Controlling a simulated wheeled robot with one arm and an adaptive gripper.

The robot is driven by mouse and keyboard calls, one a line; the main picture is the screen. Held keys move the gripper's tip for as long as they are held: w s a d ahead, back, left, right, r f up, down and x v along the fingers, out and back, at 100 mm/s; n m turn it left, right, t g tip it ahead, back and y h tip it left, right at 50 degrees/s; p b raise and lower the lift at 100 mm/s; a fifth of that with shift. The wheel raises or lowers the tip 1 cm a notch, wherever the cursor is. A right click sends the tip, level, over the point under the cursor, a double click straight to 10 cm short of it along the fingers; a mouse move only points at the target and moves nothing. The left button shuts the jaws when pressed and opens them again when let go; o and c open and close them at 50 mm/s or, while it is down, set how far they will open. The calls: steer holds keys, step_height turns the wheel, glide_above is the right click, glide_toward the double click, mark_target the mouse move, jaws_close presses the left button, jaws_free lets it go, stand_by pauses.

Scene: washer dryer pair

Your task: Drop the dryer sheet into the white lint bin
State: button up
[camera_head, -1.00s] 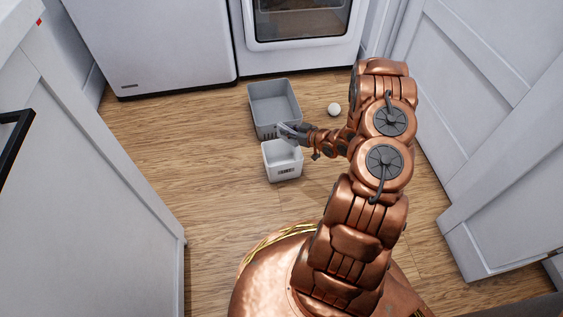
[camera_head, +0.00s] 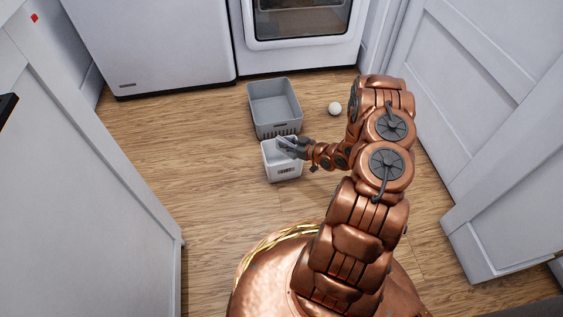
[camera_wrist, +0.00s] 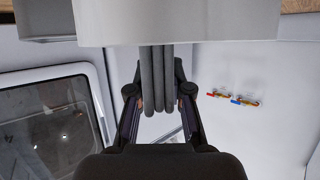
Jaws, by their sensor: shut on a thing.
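The white lint bin (camera_head: 283,173) stands on the wood floor in the head view, just in front of the grey basket. My gripper (camera_head: 285,145) is over the bin's open top, reaching in from the right. In the wrist view, which looks upside down, my gripper (camera_wrist: 160,103) is shut on a grey folded thing (camera_wrist: 158,75), seemingly the dryer sheet. Its far end is hidden behind a white surface, likely the bin (camera_wrist: 180,22). In the head view the sheet is too small to tell from the fingers.
The grey basket (camera_head: 256,120) stands right behind the bin. A white ball (camera_head: 335,109) lies to its right. White appliances (camera_head: 160,55) stand at the back, with white doors (camera_head: 490,170) on the right. The floor left of the bin is clear.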

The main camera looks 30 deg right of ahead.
steer(key=o, duration=0.8)
steer(key=shift+s+d+r, duration=0.1)
steer(key=v, duration=1.1)
steer(key=shift+s+r, duration=0.1)
steer(key=shift+s, duration=0.25)
